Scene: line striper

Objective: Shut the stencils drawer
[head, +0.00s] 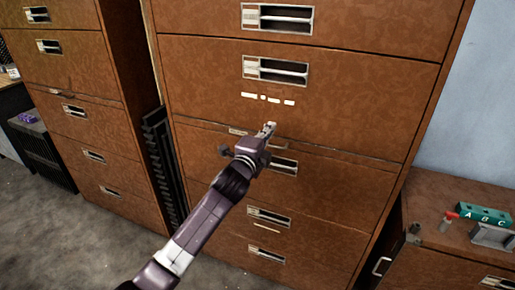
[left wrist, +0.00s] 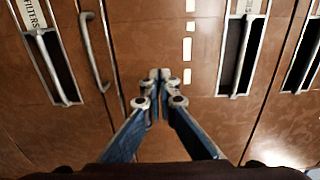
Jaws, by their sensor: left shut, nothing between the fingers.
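A tall brown cabinet has a stack of drawers. One wide drawer front (head: 350,90) carries a row of pale dashes (head: 267,99) below its recessed handle (head: 275,70); I take it as the stencils drawer, but cannot read its label. Its lower edge seems to stand slightly proud. My left gripper (head: 270,128) is shut and empty in front of the lower part of this drawer. In the left wrist view the closed fingertips (left wrist: 160,75) point at the brown front beside the dashes (left wrist: 188,45); I cannot tell if they touch. My right gripper is out of view.
Another drawer below has a recessed handle (head: 284,166), partly behind my gripper. A second brown cabinet (head: 75,70) stands at left. A low cabinet (head: 455,200) at right holds a green lettered block (head: 485,215) and a red-topped item. Grey floor lies in front.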

